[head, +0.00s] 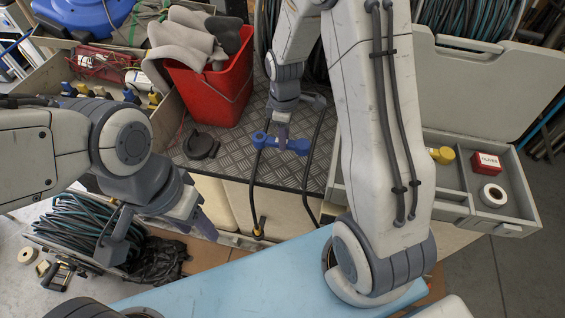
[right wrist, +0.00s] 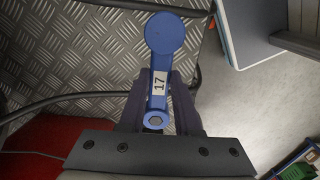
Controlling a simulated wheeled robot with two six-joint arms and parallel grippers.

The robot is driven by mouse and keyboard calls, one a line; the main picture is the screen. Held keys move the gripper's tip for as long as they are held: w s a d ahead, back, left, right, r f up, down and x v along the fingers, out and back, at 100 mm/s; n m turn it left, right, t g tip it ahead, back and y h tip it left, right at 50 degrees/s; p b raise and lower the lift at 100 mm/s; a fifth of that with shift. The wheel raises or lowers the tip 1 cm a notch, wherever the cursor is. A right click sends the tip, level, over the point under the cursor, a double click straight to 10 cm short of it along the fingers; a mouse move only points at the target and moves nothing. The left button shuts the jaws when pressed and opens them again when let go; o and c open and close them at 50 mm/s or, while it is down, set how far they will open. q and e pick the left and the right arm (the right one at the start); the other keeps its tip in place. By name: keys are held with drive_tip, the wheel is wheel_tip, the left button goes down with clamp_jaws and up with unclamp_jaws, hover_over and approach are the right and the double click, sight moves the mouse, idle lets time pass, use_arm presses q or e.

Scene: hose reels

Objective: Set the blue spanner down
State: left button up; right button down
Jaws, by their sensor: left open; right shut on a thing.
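The blue spanner (head: 296,145) is in the jaws of my right gripper (head: 281,137), over the checker-plate surface (head: 225,160) near its front part. In the right wrist view the spanner (right wrist: 160,62) shows a round head, a white label reading 17 and a small ring end close to the gripper (right wrist: 158,95). The fingers are shut on its handle. I cannot tell whether the spanner touches the plate. My left gripper (head: 203,222) is open and empty, at the left in front of the plate's edge.
A red bin (head: 211,88) with grey cloths stands at the plate's back left, a black lid-like part (head: 201,146) before it. Black hoses (head: 314,150) cross the plate beside the spanner. A grey drawer case (head: 460,205) is right; a blue mat (head: 230,290) lies in front.

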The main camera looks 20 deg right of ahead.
wheel_tip(320, 180, down, 8)
drive_tip(key=shift+r, duration=0.1)
drive_tip(key=shift+b, duration=0.3)
drive_tip(key=c, duration=0.6)
unclamp_jaws()
